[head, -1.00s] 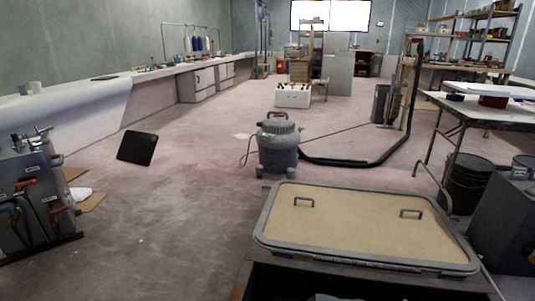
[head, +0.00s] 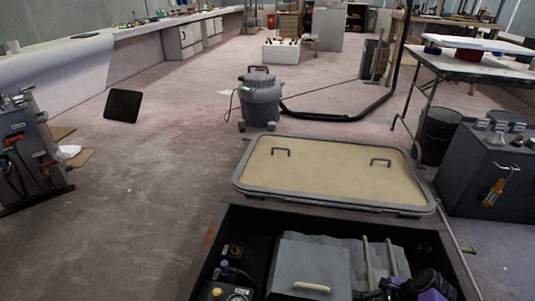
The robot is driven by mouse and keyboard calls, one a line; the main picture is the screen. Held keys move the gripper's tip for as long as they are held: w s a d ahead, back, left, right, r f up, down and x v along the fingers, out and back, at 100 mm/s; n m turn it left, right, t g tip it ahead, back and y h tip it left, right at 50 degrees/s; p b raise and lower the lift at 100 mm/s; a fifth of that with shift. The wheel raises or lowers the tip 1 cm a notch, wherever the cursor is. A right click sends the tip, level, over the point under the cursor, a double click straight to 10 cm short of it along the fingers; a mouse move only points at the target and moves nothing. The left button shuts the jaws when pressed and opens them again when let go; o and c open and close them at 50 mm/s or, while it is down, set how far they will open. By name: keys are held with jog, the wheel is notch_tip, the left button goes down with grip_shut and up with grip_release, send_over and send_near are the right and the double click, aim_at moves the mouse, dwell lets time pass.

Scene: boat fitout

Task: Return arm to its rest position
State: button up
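My gripper and arm do not show clearly in the head view. A dark, partly purple object (head: 425,285) at the bottom right is cut off by the picture edge, and I cannot tell what it is. It lies over the right part of an open dark locker (head: 222,262). A beige hatch lid (head: 335,172) with two dark handles lies flat just beyond the locker opening. Inside the locker is a grey box (head: 311,262) with a pale handle, with fittings and a blue hose at its left.
A grey shop vacuum (head: 260,98) with a black hose stands on the floor beyond the lid. A grey cabinet (head: 490,168) and a black bucket (head: 438,135) are at the right, near a work table (head: 470,66). A tool cart (head: 28,150) is at the left. The floor between is mostly clear.

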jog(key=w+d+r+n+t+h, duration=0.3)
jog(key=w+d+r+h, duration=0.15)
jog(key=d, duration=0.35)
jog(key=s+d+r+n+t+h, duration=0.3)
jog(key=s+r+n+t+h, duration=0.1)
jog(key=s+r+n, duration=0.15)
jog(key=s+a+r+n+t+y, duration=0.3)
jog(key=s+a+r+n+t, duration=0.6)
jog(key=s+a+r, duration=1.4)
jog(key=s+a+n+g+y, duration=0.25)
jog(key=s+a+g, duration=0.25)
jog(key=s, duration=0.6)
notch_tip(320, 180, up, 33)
jog(key=p, duration=3.2)
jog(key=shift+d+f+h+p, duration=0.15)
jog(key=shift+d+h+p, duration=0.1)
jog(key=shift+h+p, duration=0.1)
